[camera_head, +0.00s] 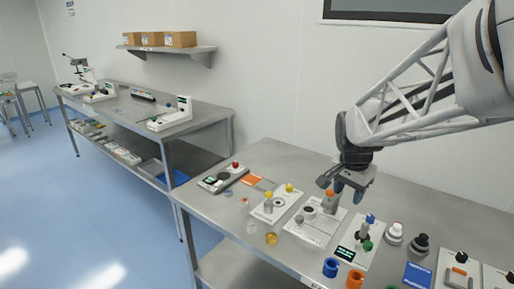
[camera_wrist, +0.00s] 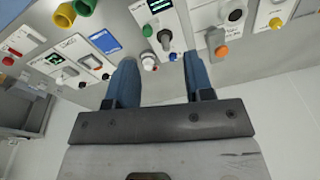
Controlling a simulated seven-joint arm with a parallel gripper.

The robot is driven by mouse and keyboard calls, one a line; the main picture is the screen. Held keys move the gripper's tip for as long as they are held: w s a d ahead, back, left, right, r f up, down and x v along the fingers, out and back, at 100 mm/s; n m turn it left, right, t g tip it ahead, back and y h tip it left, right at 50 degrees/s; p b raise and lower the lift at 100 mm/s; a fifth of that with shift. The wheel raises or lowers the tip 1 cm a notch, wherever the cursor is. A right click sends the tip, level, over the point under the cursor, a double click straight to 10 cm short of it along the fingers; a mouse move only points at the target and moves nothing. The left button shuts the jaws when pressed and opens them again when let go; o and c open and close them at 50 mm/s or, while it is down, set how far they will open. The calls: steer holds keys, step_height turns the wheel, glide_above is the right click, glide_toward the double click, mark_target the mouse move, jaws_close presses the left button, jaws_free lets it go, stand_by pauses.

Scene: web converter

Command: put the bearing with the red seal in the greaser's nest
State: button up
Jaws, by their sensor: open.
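My gripper (camera_head: 348,191) is open and empty above the back part of the near bench; its two blue fingers (camera_wrist: 161,62) stand apart in the wrist view. A small round white piece with a reddish top (camera_head: 395,232) stands on the bench right of my gripper; it also shows between the fingers in the wrist view (camera_wrist: 149,60). It may be the bearing with the red seal, but it is too small to be sure. I cannot tell which white station is the greaser; one with a dark round socket (camera_head: 309,212) stands left of my gripper.
A white station with a green screen, blue knob and green knob (camera_head: 346,254) stands near the front. A dark round piece (camera_head: 419,245), a blue cup (camera_head: 331,267) and an orange cup (camera_head: 355,279) stand nearby. The bench's back strip (camera_head: 300,160) is clear.

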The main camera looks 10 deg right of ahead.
steer(key=w+d+f+m+g, duration=0.1)
steer(key=w+d+f+m, duration=0.3)
steer(key=w+d, duration=0.3)
steer(key=w+d+f+m, duration=0.4)
steer(key=d+f, duration=0.1)
steer(key=d, duration=0.4)
steer(key=w+d+f+m, duration=0.1)
steer(key=d+f+m, duration=0.1)
steer(key=d+f, duration=0.2)
steer(key=w+d+f+m, duration=0.1)
steer(key=d+f+m, duration=0.2)
steer(key=d, duration=0.4)
steer(key=w+d+f+m+g, duration=0.1)
steer(key=w+d+f+m, duration=0.1)
steer(key=d+f, duration=0.3)
steer(key=shift+d+f+m, duration=0.25)
steer(key=shift+f+m, duration=0.05)
steer(key=shift+d+f, duration=0.3)
steer(key=shift+f, duration=0.1)
steer(key=shift+s+d+f, duration=0.1)
steer(key=shift+s+f, duration=0.05)
steer(key=shift+f, duration=1)
steer(key=shift+f, duration=0.1)
steer(key=shift+s+d+f, duration=0.1)
steer(key=shift+s+f, duration=0.05)
steer(key=shift+f, duration=1.1)
steer(key=shift+s+d+f, duration=0.1)
steer(key=shift+f, duration=1.15)
